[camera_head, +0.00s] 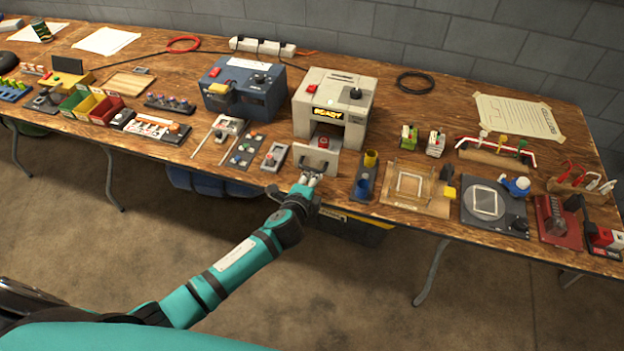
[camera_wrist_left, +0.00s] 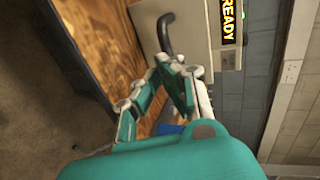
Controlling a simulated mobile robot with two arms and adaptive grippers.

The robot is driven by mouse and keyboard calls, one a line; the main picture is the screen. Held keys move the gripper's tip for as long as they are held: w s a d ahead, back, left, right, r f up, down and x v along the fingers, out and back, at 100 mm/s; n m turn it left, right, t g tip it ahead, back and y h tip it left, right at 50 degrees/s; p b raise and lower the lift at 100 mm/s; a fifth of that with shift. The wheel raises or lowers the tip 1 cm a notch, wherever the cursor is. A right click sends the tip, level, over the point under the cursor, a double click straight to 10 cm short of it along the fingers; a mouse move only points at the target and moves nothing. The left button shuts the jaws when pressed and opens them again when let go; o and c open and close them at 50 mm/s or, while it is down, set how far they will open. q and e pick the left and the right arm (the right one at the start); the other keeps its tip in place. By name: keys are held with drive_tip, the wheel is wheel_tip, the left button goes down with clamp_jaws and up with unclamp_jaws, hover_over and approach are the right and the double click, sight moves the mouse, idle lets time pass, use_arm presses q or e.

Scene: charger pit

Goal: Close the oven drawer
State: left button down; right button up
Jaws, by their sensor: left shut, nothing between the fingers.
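The oven (camera_head: 333,104) is a beige box with a red button, a black knob and a lit READY sign (camera_head: 328,113). Its drawer (camera_head: 315,159) stands pulled out at the front, with a small red item showing behind the front panel. In the left wrist view the panel (camera_wrist_left: 190,28) shows with a dark curved handle (camera_wrist_left: 165,37). My left gripper (camera_head: 309,180) is shut and empty, with its tips close to the front panel near the handle. I cannot tell if they touch it. My right gripper is not in view.
A blue machine (camera_head: 243,88) stands left of the oven. A small grey device (camera_head: 274,156) lies left of the drawer. A holder with blue and yellow cups (camera_head: 367,172) stands close on the right. Many small stations line the table's front edge.

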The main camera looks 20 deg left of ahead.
sight(321, 157)
use_arm(q)
drive_tip(key=w+b, duration=0.1)
drive_tip(key=w, duration=0.4)
drive_tip(key=w+b, duration=0.2)
drive_tip(key=w, duration=0.3)
drive_tip(key=shift+w+d+f, duration=0.2)
drive_tip(key=shift+w, duration=0.2)
drive_tip(key=shift+w+r, duration=0.1)
drive_tip(key=shift+w, duration=0.25)
drive_tip(key=shift+w+r, duration=0.1)
drive_tip(key=shift+r, duration=0.2)
drive_tip(key=shift+w, duration=0.1)
